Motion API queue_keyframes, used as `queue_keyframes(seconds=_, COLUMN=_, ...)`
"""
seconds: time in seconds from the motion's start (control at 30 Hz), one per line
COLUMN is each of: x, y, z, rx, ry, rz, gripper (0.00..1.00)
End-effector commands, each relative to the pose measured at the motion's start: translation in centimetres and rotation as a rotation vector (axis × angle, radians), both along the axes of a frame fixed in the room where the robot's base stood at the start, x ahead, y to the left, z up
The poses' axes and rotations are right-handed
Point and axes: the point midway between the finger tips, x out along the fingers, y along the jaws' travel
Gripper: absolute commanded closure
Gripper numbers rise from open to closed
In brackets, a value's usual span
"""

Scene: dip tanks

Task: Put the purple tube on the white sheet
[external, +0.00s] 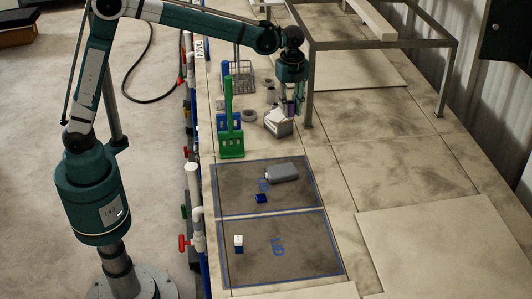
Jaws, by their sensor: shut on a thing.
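My gripper (291,110) is at the upper middle of the external view, pointing down. It is shut on the purple tube (291,107), of which only a small purple part shows between the fingers. The tube is just above or within a pale open box (278,123); I cannot tell whether it touches the box. No thing is clearly a white sheet. A large pale flat panel (440,245) lies at the lower right, and another (365,70) lies under the metal frame.
A green holder (231,143), a blue holder (226,122) and a wire basket (238,75) stand left of my gripper. A grey metal frame (309,75) stands close on its right. A grey bottle (282,173), a dark blue piece (261,198) and a white block (239,241) lie on blue-outlined mats.

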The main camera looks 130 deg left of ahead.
Motion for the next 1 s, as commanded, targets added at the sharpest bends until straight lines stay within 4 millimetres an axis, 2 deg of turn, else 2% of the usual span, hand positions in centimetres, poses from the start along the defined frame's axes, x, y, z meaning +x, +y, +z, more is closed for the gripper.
queue_keyframes(seconds=0.03, x=-1.3, y=1.1, z=0.2, rx=0.0, ry=0.0, rz=0.035, gripper=0.92)
queue_keyframes(seconds=0.2, x=-5.2, y=4.2, z=0.7, rx=0.0, ry=0.0, rz=0.148, gripper=0.92)
queue_keyframes(seconds=0.4, x=-9.0, y=7.0, z=1.2, rx=0.0, ry=0.0, rz=0.256, gripper=0.92)
queue_keyframes(seconds=0.5, x=-10.3, y=7.8, z=1.3, rx=0.0, ry=0.0, rz=0.293, gripper=0.92)
queue_keyframes(seconds=0.7, x=-11.5, y=8.5, z=1.5, rx=0.0, ry=0.0, rz=0.327, gripper=0.92)
queue_keyframes(seconds=1.0, x=-11.6, y=8.6, z=1.5, rx=0.0, ry=0.0, rz=0.329, gripper=0.92)
